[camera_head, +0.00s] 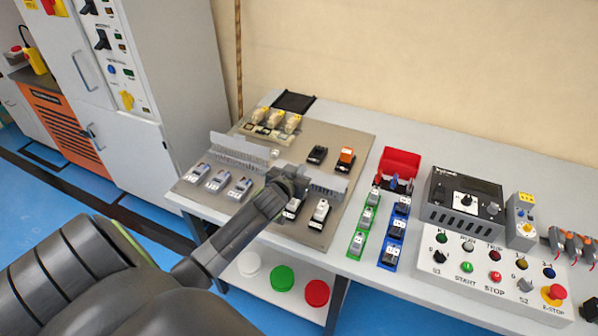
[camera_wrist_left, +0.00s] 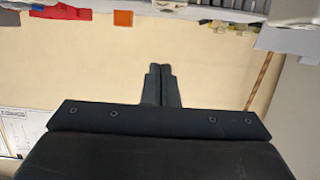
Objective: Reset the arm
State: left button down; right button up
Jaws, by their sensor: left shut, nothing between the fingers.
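My left arm (camera_head: 235,228) comes in from the lower left of the head view and reaches over the grey mounting board on the table. My left gripper (camera_head: 290,182) is over the middle of the board, near the slotted grey rail (camera_head: 325,182). In the left wrist view the two dark fingers (camera_wrist_left: 161,84) are together, with nothing between them. Behind them is the plain beige wall, and table items run along the top edge. Whether the gripper touches the rail cannot be told. My right gripper is in neither view.
The board (camera_head: 345,140) carries several small devices. To its right are a red bin (camera_head: 400,162), green and blue trays, and a control box (camera_head: 462,200) with a button panel (camera_head: 490,262). White, green and red round items lie on the lower shelf. Grey cabinets (camera_head: 130,90) stand left.

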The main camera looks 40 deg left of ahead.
pick_arm(q)
jog(key=s+f, duration=0.1)
jog(key=s, duration=0.1)
jog(key=s+d+f+b, duration=0.1)
jog(key=s, duration=0.2)
jog(key=s+f+b, duration=0.1)
jog(key=s, duration=0.1)
jog(key=shift+s+d+f, duration=0.25)
jog(key=shift+f, duration=0.1)
jog(key=shift+s+d, duration=0.15)
jog(key=shift+s, duration=0.3)
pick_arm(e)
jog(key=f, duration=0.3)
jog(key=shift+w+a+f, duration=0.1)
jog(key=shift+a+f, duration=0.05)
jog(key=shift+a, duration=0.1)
